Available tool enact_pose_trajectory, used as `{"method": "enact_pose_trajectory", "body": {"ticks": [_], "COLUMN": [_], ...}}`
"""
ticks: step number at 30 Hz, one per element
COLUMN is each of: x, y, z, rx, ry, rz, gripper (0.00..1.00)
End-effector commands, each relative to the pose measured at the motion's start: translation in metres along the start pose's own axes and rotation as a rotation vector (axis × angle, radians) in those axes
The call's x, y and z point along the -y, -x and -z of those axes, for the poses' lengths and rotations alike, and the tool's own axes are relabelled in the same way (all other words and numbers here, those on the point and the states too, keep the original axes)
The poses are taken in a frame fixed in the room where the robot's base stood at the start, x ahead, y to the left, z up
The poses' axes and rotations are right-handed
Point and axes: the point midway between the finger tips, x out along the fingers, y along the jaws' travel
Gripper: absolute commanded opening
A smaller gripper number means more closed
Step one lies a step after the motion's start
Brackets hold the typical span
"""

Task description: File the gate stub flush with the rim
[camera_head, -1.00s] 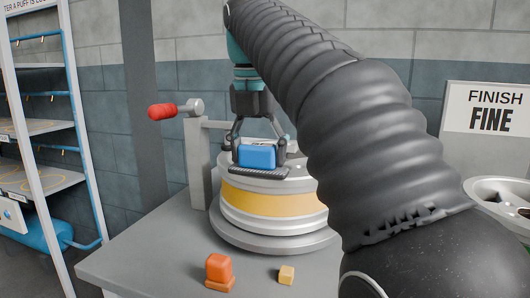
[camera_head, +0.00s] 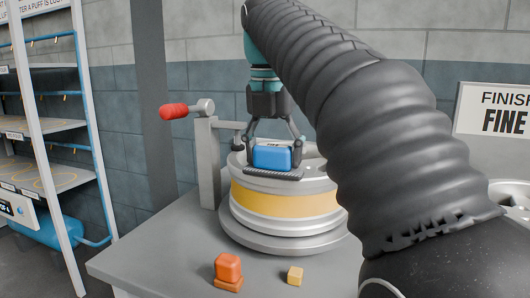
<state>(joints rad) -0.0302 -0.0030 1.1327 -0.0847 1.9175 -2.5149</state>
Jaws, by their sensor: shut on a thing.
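My gripper (camera_head: 272,146) is shut on the blue handle block of the file (camera_head: 271,157). The file's dark ridged plate (camera_head: 272,174) lies low over the near top edge of the wheel (camera_head: 287,222), and I cannot tell if it touches. The wheel is silver with a yellow band, lying flat on a round grey turntable (camera_head: 290,243). The gate stub cannot be made out; the file or gripper may hide it. My arm covers the right part of the wheel.
An upright grey post (camera_head: 207,165) with a red-handled clamp (camera_head: 174,111) stands left of the wheel. An orange block (camera_head: 228,268) and a small yellow block (camera_head: 295,275) sit at the front of the grey table (camera_head: 150,262). Another wheel (camera_head: 512,196) is at right.

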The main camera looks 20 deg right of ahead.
Motion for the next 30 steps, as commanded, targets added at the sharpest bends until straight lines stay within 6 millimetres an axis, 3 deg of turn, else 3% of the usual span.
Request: {"method": "enact_pose_trajectory", "body": {"ticks": [13, 30], "x": [0.019, -0.004], "y": [0.001, -0.001], "z": [0.000, 0.001], "rx": [0.000, 0.000], "ry": [0.001, 0.002], "rz": [0.001, 0.001], "gripper": [0.45, 0.45]}}
